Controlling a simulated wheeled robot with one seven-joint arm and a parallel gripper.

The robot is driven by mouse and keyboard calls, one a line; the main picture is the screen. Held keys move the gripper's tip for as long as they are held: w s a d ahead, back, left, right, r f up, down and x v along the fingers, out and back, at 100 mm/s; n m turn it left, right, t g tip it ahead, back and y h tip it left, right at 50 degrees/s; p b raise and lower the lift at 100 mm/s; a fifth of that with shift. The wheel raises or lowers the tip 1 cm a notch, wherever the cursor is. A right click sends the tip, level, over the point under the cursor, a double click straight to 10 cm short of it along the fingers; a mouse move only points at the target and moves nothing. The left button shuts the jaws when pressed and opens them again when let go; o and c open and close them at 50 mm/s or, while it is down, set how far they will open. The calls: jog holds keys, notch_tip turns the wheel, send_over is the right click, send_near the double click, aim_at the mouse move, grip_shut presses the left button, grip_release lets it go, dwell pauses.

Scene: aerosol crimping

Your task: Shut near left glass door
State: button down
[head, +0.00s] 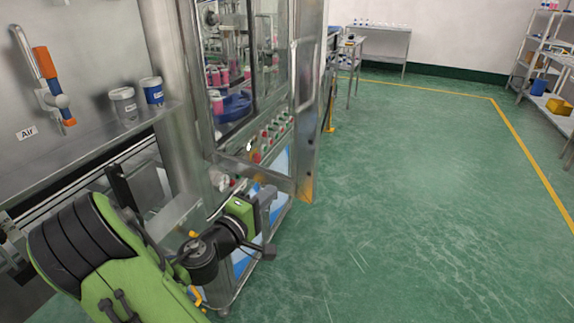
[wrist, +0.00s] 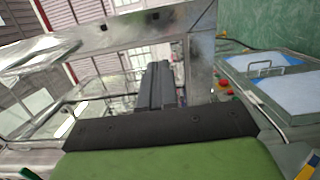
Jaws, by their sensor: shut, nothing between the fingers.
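The near left glass door (head: 258,173) is a clear pane in a metal frame. In the head view it stands open, angled out from the machine, with its free edge and a long handle (head: 293,75) at the right. The machine's inside and buttons show through the pane. My gripper (head: 268,222) is low in front of the machine, below the door's bottom rail. In the wrist view its dark fingers (wrist: 158,82) are together and empty. A metal frame bar (wrist: 110,42) crosses behind them; whether they touch it I cannot tell.
The machine's control buttons (head: 268,142) and blue lower panels (head: 243,262) are close to my gripper. A shelf with two tubs (head: 152,90) is at the left. The green floor (head: 420,200) to the right is clear. Shelves (head: 545,70) stand far right.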

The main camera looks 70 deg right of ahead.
aim_at(296, 169)
jog(key=x, duration=0.9)
jog(key=shift+s+d+f+p, duration=0.15)
jog(key=shift+d+p, duration=0.1)
jog(key=shift+p, duration=0.15)
jog(key=shift+d, duration=0.1)
